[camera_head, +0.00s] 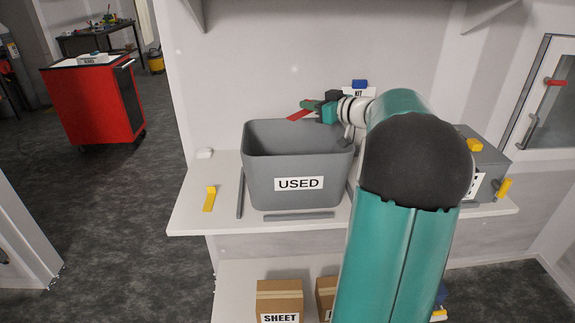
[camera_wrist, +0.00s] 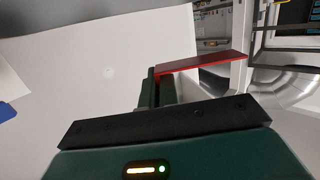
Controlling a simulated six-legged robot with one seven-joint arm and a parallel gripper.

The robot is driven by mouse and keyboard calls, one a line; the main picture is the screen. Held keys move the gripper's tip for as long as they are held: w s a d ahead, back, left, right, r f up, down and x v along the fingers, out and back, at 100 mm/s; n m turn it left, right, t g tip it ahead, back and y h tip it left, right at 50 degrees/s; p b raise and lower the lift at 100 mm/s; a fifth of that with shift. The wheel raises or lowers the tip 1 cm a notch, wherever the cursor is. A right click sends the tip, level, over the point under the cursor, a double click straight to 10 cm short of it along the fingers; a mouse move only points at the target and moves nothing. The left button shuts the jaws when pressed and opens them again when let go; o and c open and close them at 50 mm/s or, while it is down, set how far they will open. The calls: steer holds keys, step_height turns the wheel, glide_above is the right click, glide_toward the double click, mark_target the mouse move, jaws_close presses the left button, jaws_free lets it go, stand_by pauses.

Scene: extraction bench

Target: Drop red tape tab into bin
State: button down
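The red tape tab (camera_head: 300,115) is a thin red strip held at the tip of my gripper (camera_head: 312,105), over the far edge of the grey bin. In the wrist view the red strip (camera_wrist: 205,64) sticks out to the right from between my gripper's fingers (camera_wrist: 160,88), which look closed on its end. The grey bin (camera_head: 265,170) labelled USED stands on the white bench shelf. Its near wall and part of its inside show in the head view; the bottom is hidden. My arm covers the bench to the right of the bin.
Low grey strips (camera_head: 300,216) lie around the bin's base. A yellow tab (camera_head: 210,198) lies left of it. A grey box (camera_head: 485,165) with yellow parts stands at the right. Cardboard boxes (camera_head: 280,297) are below the shelf. A wall is close behind the bin.

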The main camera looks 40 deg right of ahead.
steer(key=shift+w+f, duration=0.15)
steer(key=shift+f, duration=0.35)
steer(key=c, duration=1.6)
jaws_free()
steer(key=shift+r, duration=0.1)
step_height(320, 180, up, 3)
steer(key=shift+r, duration=0.1)
steer(key=s+a+r, duration=0.2)
steer(key=s+r, duration=0.1)
steer(key=s+a+r, duration=0.3)
steer(key=s, duration=0.1)
steer(key=s+a+r, duration=0.3)
steer(key=s, duration=0.1)
steer(key=shift+s+a+r, duration=0.15)
steer(key=shift+a+r, duration=0.05)
steer(key=shift+r, duration=0.15)
